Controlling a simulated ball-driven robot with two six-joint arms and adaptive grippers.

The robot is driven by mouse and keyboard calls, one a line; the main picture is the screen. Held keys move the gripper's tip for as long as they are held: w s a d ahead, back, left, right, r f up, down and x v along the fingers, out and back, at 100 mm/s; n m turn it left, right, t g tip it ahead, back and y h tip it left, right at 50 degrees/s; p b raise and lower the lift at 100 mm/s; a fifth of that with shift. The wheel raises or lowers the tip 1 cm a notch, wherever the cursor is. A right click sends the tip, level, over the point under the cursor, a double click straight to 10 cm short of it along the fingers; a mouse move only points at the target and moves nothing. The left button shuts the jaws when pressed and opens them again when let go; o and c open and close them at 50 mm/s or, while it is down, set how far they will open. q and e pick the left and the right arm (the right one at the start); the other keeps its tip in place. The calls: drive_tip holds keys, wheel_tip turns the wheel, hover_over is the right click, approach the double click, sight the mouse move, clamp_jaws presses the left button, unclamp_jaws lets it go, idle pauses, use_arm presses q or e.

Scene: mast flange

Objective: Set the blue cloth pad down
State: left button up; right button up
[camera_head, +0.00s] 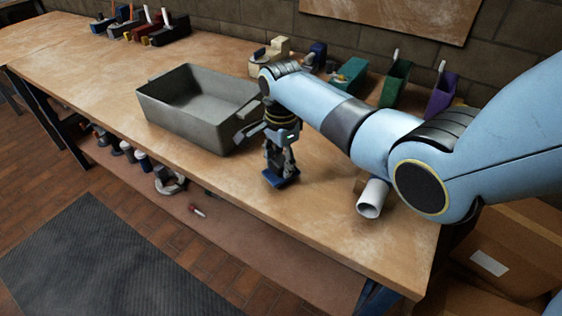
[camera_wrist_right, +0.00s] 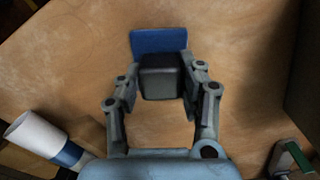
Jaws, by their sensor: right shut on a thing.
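My right gripper (camera_head: 281,163) is over the workbench, to the right of the grey bin. In the right wrist view its fingers (camera_wrist_right: 160,85) are shut on the dark grey block (camera_wrist_right: 161,80) of the blue cloth pad (camera_wrist_right: 158,40). The pad's blue part shows beyond the block, and in the head view the pad (camera_head: 281,180) is below the fingertips, near the bench's front edge. I cannot tell whether it touches the wood. My left gripper is not in view.
The grey open bin (camera_head: 183,128) stands on the workbench (camera_head: 330,225) to the left. A white tube (camera_head: 372,198) lies to the right; it shows at lower left in the right wrist view (camera_wrist_right: 38,136). Coloured holders line the back. Bare wood surrounds the pad.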

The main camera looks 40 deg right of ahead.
drive_tip(key=shift+f+b, duration=0.3)
drive_tip(key=shift+f, duration=0.25)
drive_tip(key=o, duration=1.2)
